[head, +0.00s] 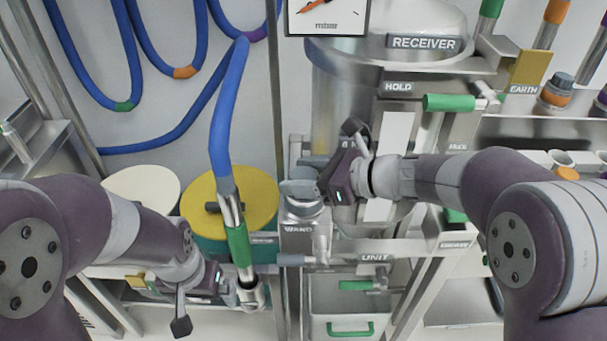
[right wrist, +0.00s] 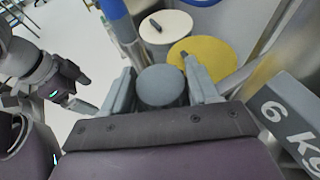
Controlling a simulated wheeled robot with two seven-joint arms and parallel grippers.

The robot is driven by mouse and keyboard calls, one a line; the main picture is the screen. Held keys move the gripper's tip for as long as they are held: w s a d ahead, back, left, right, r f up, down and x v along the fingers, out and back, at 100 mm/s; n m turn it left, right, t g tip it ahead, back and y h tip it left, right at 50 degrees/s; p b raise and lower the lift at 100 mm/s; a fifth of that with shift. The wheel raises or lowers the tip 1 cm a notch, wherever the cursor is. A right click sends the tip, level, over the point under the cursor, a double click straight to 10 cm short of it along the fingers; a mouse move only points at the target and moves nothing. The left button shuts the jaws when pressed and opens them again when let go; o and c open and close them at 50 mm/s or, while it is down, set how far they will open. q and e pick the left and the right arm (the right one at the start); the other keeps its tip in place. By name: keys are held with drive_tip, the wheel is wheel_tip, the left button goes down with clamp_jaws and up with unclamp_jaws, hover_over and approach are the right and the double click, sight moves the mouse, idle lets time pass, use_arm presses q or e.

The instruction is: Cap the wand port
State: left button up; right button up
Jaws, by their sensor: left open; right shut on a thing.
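The wand port (head: 303,212) is a metal fitting above the WAND label in the head view. A round grey cap (right wrist: 162,86) sits between the fingers of my right gripper (right wrist: 162,92), which is shut on it. In the head view the right gripper (head: 318,188) is at the port's top, coming from the right. Whether the cap is seated or just above the port I cannot tell. The wand (head: 239,250), with a green grip and blue hose, hangs left of the port. My left gripper (head: 212,300) is open, close to the wand's lower end.
A yellow-topped drum (head: 258,200) and a white-topped drum (head: 140,188) stand behind the wand. The metal receiver (head: 335,95) rises behind the port. A green-handled HOLD lever (head: 448,102) is up to the right. A block marked 6 KG (right wrist: 285,110) is close beside my right gripper.

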drive_tip(key=shift+f, duration=0.15)
drive_tip(key=o, duration=1.3)
drive_tip(key=shift+o, duration=0.2)
drive_tip(key=v, duration=1.2)
drive_tip(key=shift+d, duration=0.3)
drive_tip(key=shift+s, duration=0.15)
